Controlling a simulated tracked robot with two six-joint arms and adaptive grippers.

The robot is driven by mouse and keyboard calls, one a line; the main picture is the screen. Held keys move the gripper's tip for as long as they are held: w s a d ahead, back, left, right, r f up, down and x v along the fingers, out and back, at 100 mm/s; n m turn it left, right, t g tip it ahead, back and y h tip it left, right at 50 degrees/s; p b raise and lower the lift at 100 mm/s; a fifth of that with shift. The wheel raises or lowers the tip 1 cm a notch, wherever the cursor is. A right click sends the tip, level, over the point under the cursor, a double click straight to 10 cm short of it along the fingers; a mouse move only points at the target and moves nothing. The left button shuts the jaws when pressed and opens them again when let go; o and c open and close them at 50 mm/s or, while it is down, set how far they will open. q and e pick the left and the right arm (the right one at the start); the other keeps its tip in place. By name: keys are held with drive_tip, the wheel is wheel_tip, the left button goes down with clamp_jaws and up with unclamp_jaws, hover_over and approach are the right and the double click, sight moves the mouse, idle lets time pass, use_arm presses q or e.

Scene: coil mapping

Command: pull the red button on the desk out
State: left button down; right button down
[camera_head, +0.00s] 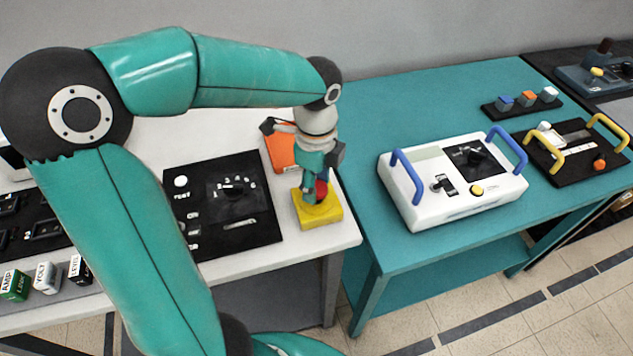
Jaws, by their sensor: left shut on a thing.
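The red button (321,188) sits on a yellow square base (319,212) near the right front corner of the white desk (338,240). My left gripper (316,192) points straight down over the base, its fingers shut around the red button. The fingers hide much of the button, and only part of its red side shows. I cannot tell how far the button stands out of the base. My right gripper does not show in the view.
Left of the base lies a black panel (240,205) with a dial. An orange block (281,150) is behind the gripper. A teal table (400,90) on the right bears a white box (440,205) with blue handles.

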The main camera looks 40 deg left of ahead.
use_arm(q)
drive_tip(key=shift+w+r, duration=0.15)
drive_tip(key=shift+r, duration=0.05)
drive_tip(key=c, duration=0.6)
unclamp_jaws()
drive_tip(key=shift+r, duration=0.1)
drive_tip(key=shift+c, duration=0.2)
drive_tip(key=shift+o, duration=0.4)
wheel_tip(320, 180, up, 12)
